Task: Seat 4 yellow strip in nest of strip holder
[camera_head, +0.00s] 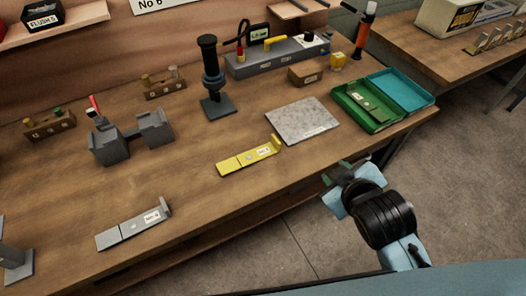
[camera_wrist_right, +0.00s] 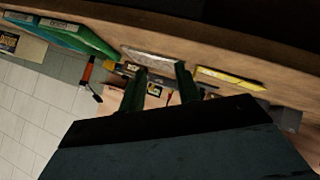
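A flat yellow strip (camera_head: 236,163) with a white label and a raised far end lies on the bench at mid-front; it also shows in the right wrist view (camera_wrist_right: 232,79). A similar grey labelled piece (camera_head: 125,232) with a raised end lies to its front left. A grey block fixture (camera_head: 112,147) with two raised blocks stands behind that piece. I cannot tell which grey piece is the strip holder, and no nest shows clearly. My right gripper (camera_head: 338,172) is off the bench's front edge, right of the yellow strip. Its fingers (camera_wrist_right: 161,77) are apart and empty. My left gripper is out of view.
A grey slab (camera_head: 302,120) lies behind the yellow strip. An open green case (camera_head: 363,107) with a labelled piece inside sits at the right edge. A black upright tool (camera_head: 210,75) and a grey instrument box (camera_head: 278,58) stand at the back.

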